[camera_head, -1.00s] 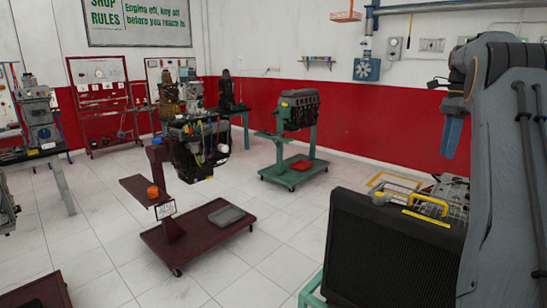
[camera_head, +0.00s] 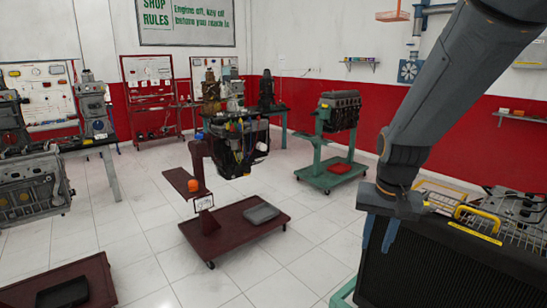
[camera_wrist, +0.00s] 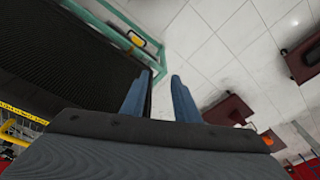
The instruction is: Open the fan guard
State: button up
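The fan guard (camera_head: 520,232) is a wire cage behind the black radiator (camera_head: 430,265) at the right of the head view. A yellow handle (camera_head: 478,213) stands at its near left, above a yellow label strip. In the wrist view, part of the yellow handle (camera_wrist: 22,130) and wire shows at the left edge. My gripper (camera_head: 377,245) points down by the radiator's upper left corner, left of the handle. Its two blue fingers (camera_wrist: 160,88) are apart, with floor and the radiator's edge seen between them. I cannot tell whether they touch the radiator.
The radiator stands on a green frame (camera_wrist: 110,20) with a yellow piece near its corner. A dark red engine cart (camera_head: 235,232) stands left of it, and a green engine stand (camera_head: 330,178) is further back. White tiled floor between them is clear.

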jog(key=s+a+f+n, duration=0.4)
jog(key=s+a, duration=0.1)
jog(key=s, duration=0.5)
notch_tip(320, 180, down, 12)
jog(key=w+b, duration=0.1)
jog(key=b, duration=1)
jog(key=shift+w, duration=0.4)
jog(key=shift+a+f+g, duration=0.1)
jog(key=shift+f+g, duration=0.1)
jog(key=shift+g, duration=0.1)
jog(key=shift+c, duration=0.7)
jog(key=shift+b, duration=0.3)
grip_shut()
jog(key=n+t+h, duration=0.3)
jog(key=n+h, duration=0.3)
jog(key=n, duration=2)
send_near(468, 221)
jog(key=x, duration=0.4)
jog(key=shift+d+f+p, duration=0.15)
jog(key=shift+d+p, duration=0.05)
jog(key=shift+p, duration=0.15)
